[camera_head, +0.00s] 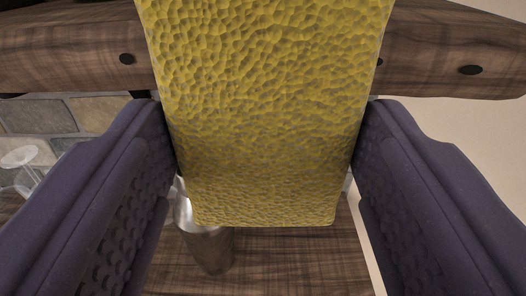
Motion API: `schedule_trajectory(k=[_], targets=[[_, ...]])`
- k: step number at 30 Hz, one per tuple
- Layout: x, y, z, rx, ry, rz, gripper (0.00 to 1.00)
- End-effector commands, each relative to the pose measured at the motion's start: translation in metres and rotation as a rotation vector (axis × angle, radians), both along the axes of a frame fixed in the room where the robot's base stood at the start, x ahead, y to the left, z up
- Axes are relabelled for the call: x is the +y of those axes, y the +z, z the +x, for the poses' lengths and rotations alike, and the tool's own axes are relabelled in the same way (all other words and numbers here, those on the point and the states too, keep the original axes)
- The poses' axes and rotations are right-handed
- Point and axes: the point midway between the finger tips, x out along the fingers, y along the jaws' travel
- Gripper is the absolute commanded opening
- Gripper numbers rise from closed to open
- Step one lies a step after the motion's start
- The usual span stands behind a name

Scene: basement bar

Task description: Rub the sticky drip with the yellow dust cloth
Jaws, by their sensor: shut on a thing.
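The yellow dust cloth (265,110) fills the middle of the view, a thick block with a bumpy, cell-like surface. My gripper (265,165) is shut on it, with one dark purple, ridged finger on each side. The cloth's lower edge hangs over a brown wooden surface (290,262). I cannot tell whether the cloth touches that surface. The sticky drip is not visible; the cloth and fingers hide much of the middle of the view.
A shiny metal cup (208,245) stands on the wood just below and left of the cloth. A clear stemmed glass (20,160) is at the far left, by grey stone tiles (95,112). A thick wooden beam (70,50) with dark round plugs crosses the top. A pale wall (470,140) is at right.

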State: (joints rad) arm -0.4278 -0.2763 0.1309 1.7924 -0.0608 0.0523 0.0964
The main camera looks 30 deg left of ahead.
Motion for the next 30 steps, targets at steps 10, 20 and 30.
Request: schedule_trajectory(k=[10,20,30], targets=[[-0.006,0.0,-0.009,0.001,0.0,-0.001,0.41],[-0.014,-0.002,-0.022,-0.002,0.0,0.001,0.41],[-0.021,-0.001,-0.035,0.001,0.0,0.0,0.41]])
